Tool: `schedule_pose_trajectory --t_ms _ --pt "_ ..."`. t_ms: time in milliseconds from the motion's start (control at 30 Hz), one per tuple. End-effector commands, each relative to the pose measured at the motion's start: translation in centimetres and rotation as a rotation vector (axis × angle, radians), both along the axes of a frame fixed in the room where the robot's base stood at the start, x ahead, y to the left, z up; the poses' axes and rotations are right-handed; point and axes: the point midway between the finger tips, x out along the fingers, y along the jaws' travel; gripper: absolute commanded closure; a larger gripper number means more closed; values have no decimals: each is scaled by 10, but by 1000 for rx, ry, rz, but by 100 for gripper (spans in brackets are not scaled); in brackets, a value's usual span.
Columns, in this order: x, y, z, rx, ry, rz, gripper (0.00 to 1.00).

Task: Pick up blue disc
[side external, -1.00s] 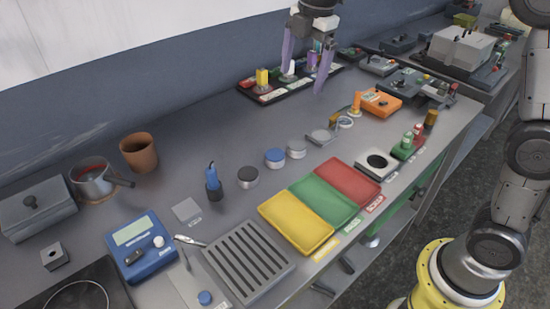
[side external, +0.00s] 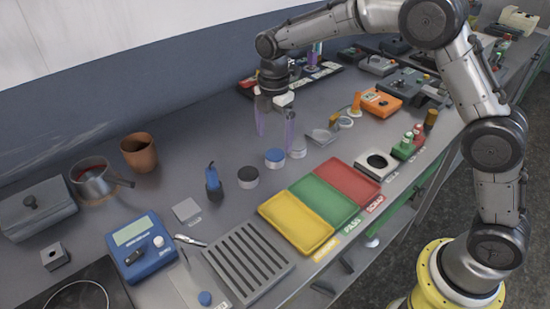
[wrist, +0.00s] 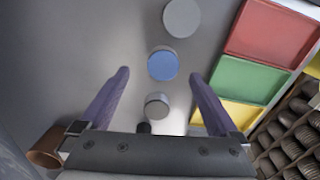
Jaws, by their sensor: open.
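The blue disc (side external: 274,156), a short pale cylinder with a blue top, stands on the grey bench between a black-topped disc (side external: 248,175) and a pale grey disc (side external: 296,149). My gripper (side external: 276,138) is open and empty, its purple fingers pointing down above the bench near the blue disc. In the wrist view, the blue disc (wrist: 163,65) shows between the fingertips (wrist: 159,75), with one grey disc (wrist: 182,18) above it in the picture and another (wrist: 157,105) below it. The fingers appear apart from the disc.
Yellow (side external: 297,222), green (side external: 326,200) and red (side external: 349,180) trays lie to the right. A blue upright tool (side external: 212,182) stands left of the discs. A slotted grey rack (side external: 240,262) is in front.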

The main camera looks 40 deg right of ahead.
Motion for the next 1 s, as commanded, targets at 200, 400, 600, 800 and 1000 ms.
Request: schedule_pose_trajectory --t_ms 200,400,600,800,1000 --pt "-4 1 -20 -1 5 0 3" --pt "-6 2 -47 2 2 0 3" --pt "-5 2 -55 3 0 0 3" --pt "-5 1 -54 3 0 0 14" --pt "-5 1 -54 3 0 0 50"
